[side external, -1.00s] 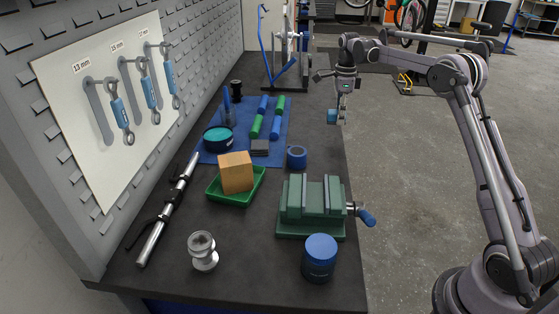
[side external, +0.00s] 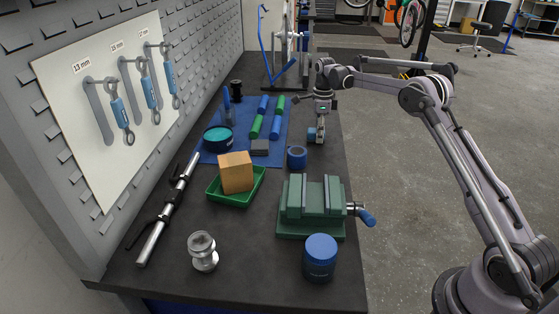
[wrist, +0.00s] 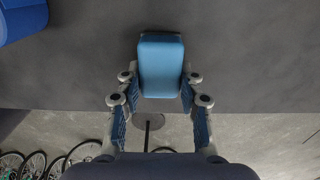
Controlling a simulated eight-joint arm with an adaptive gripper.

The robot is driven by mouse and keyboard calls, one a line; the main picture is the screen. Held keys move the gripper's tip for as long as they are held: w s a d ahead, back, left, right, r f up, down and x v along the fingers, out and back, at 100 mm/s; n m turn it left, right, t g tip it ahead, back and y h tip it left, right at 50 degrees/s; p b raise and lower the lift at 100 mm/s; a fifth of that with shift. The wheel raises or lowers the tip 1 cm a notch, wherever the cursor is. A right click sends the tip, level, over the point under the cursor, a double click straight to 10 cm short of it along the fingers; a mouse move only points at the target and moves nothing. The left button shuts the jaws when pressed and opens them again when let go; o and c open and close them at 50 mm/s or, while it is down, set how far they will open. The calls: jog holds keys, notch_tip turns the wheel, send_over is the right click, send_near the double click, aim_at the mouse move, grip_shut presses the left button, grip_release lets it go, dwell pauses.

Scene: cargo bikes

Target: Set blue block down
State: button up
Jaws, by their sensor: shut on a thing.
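The blue block (wrist: 161,66) is held between the two fingers of my gripper (wrist: 159,90) in the wrist view, with the dark bench top behind it. In the side external view my gripper (side external: 317,134) points down over the right part of the bench, beyond the blue tape roll. The blue block (side external: 312,134) shows there at the fingertips, low over the bench top. I cannot tell whether its underside touches the surface.
A blue tape roll (side external: 297,157) and a green vise (side external: 312,207) stand nearer on the bench (side external: 262,262). A blue mat (side external: 212,157) with green and blue grips lies to the left. The bench's right edge is close to my gripper.

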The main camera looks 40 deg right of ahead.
jog(key=shift+f, duration=0.1)
jog(key=o, duration=1.2)
jog(key=shift+c, duration=0.2)
notch_tip(320, 180, up, 12)
jog(key=s+a+r+n+t, duration=0.2)
jog(key=s+a+r+n, duration=0.2)
jog(key=a+r+n, duration=0.35)
jog(key=s+a+n+t, duration=0.2)
jog(key=s+a+n, duration=0.35)
jog(key=s, duration=0.35)
jog(key=s+a+n+t, duration=0.1)
jog(key=s+a+n, duration=0.3)
jog(key=s+n, duration=0.3)
jog(key=s+a+f+n, duration=0.1)
jog(key=s+f+n, duration=0.1)
jog(key=s, duration=0.1)
jog(key=s+a+f+n+t, duration=0.1)
jog(key=s+f+n, duration=0.1)
jog(key=s+f, duration=0.1)
jog(key=s+a+f+n+t, duration=0.1)
jog(key=s+a+f+n, duration=0.1)
jog(key=s, duration=0.3)
jog(key=shift+s+f+n, duration=0.25)
jog(key=shift+f+n, duration=0.15)
jog(key=shift+n, duration=0.1)
